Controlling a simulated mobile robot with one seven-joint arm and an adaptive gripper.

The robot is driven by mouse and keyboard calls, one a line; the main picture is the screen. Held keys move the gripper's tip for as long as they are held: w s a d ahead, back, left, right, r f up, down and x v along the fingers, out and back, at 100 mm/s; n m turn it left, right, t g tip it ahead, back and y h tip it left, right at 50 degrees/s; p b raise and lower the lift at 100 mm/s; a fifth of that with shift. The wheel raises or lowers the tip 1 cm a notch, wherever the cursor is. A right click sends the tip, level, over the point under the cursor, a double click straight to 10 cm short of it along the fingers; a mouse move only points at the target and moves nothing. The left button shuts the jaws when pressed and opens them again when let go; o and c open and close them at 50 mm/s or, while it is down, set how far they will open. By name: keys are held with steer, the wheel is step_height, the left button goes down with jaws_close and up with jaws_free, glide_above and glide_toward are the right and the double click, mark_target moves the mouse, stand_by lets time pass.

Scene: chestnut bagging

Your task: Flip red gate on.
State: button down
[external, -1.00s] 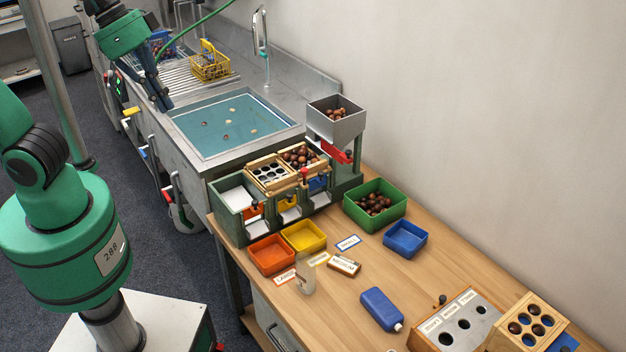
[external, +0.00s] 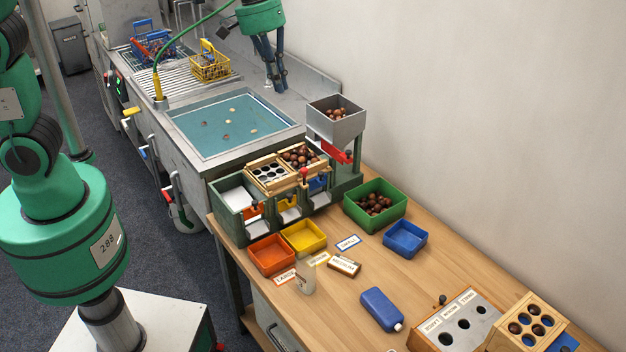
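The red gate (external: 335,152) sits under the grey hopper (external: 338,122) at the right end of the green sorting stand (external: 346,178). It looks like a red sloping piece, with a dark knob beside it. The hopper holds brown chestnuts. My gripper (external: 277,87) is above the back edge of the sink, pointing down, behind and to the left of the hopper. Its two dark fingers look apart, with nothing between them. The gripper is well clear of the red gate.
Wooden trays with chestnuts (external: 300,157) and a red-knobbed lever (external: 304,173) top the stand. A green bin (external: 375,206), a blue bin (external: 405,239), an orange bin (external: 271,255) and a yellow bin (external: 304,237) stand on the table.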

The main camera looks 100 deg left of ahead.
steer(key=w+a+f+n+h+p, duration=0.1)
steer(key=w+a+f+n, duration=0.3)
steer(key=a, duration=0.3)
steer(key=w+a+f+n+p, duration=0.1)
steer(key=w+a+f+n, duration=0.1)
steer(key=w+a+f, duration=0.4)
steer(key=n+h+p, duration=0.1)
steer(key=n+p, duration=0.1)
steer(key=n, duration=0.3)
glide_above(343, 155)
steer(key=s+a, duration=0.3)
steer(key=a, duration=0.1)
step_height(343, 155, down, 11)
steer(key=shift+w+g, duration=0.2)
steer(key=shift+g, duration=0.2)
steer(key=shift+f, duration=0.1)
steer(key=shift+b+x, duration=0.3)
steer(key=shift+x, duration=4.6)
steer(key=shift+d, duration=0.1)
